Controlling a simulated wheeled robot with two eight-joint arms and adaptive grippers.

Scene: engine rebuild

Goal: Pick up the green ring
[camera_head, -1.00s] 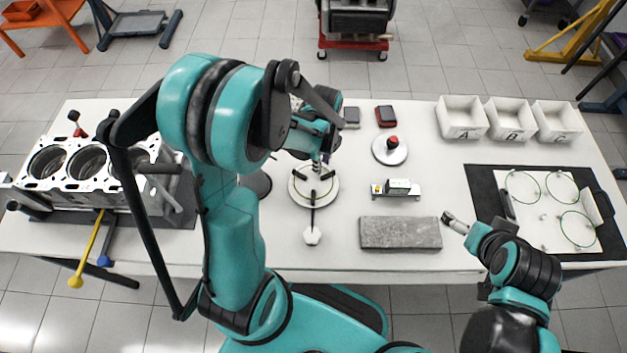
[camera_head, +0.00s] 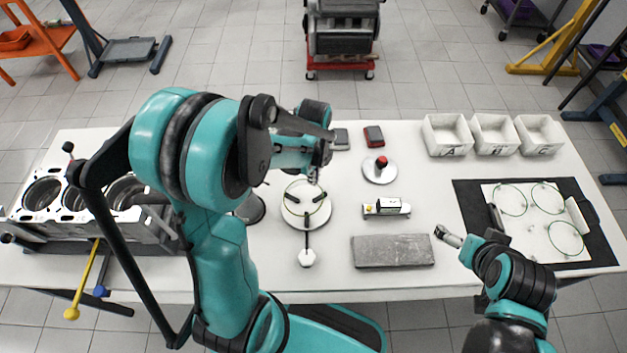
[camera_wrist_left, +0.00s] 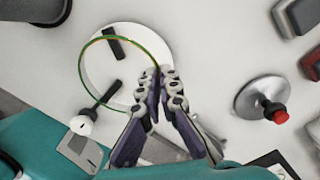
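The green ring (camera_wrist_left: 84,58) is a thin hoop over the round white stand (camera_wrist_left: 98,66) in the left wrist view; in the head view the stand (camera_head: 291,207) is left of the table's middle. My left gripper (camera_wrist_left: 160,77) has its fingertips close together at the ring's right edge and looks shut on it. The ring overhangs the stand's left side; I cannot tell whether it is lifted clear. My right gripper (camera_head: 441,232) is apart, above the table's front edge, and its finger opening is not clear.
Three more thin rings lie on a white sheet on the black mat (camera_head: 466,190) at right. Bins (camera_head: 447,150) stand behind it. A grey block (camera_head: 393,251), a small gauge (camera_head: 386,208) and a red-knobbed disc (camera_head: 380,170) lie mid-table. An engine block (camera_head: 75,215) stands left.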

